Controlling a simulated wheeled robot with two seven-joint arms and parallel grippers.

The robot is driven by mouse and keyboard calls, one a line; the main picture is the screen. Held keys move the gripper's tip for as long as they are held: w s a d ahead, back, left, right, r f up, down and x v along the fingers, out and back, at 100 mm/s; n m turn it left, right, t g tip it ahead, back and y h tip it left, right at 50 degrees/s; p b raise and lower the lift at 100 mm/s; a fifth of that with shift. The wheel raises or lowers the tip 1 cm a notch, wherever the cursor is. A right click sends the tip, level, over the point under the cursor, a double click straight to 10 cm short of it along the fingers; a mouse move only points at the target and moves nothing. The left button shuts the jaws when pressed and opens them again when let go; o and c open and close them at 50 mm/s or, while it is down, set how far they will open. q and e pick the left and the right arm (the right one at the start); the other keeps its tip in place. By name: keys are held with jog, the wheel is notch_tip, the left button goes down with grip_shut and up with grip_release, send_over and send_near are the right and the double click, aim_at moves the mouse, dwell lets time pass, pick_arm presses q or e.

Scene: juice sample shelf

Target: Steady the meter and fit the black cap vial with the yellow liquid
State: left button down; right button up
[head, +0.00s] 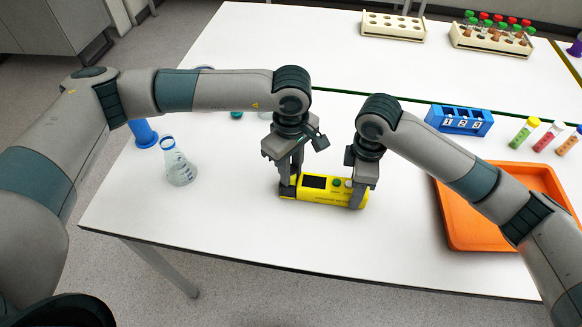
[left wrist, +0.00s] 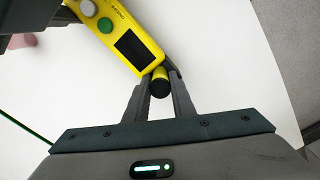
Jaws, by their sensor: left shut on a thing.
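The yellow meter (head: 318,196) lies on the white table, with a dark screen and round buttons on top; it also shows in the left wrist view (left wrist: 112,27). My left gripper (head: 290,182) is at the meter's left end. In the left wrist view, its fingers (left wrist: 161,76) are shut on the vial, whose black cap (left wrist: 160,87) and yellow liquid (left wrist: 160,73) show between them. The vial lies against the meter's end; how deep it sits is hidden. My right gripper (head: 357,188) is shut on the meter's right end.
A flask (head: 178,166) stands at the left. An orange tray (head: 470,240) lies at the right, partly under my right arm. A blue numbered rack (head: 459,121) and several capped vials (head: 523,133) stand behind it. Tube racks (head: 393,27) are at the back. The table's front is clear.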

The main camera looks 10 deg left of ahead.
pick_arm(q)
jog(key=shift+f, duration=0.25)
jog(key=c, duration=1.4)
grip_release()
jog(key=shift+c, duration=0.2)
jog(key=shift+s+f, duration=0.1)
jog(key=shift+s+a, duration=0.1)
jog(key=shift+a, duration=0.05)
notch_tip(320, 180, up, 12)
jog(key=shift+w+d+r, duration=0.2)
jog(key=shift+r, duration=0.05)
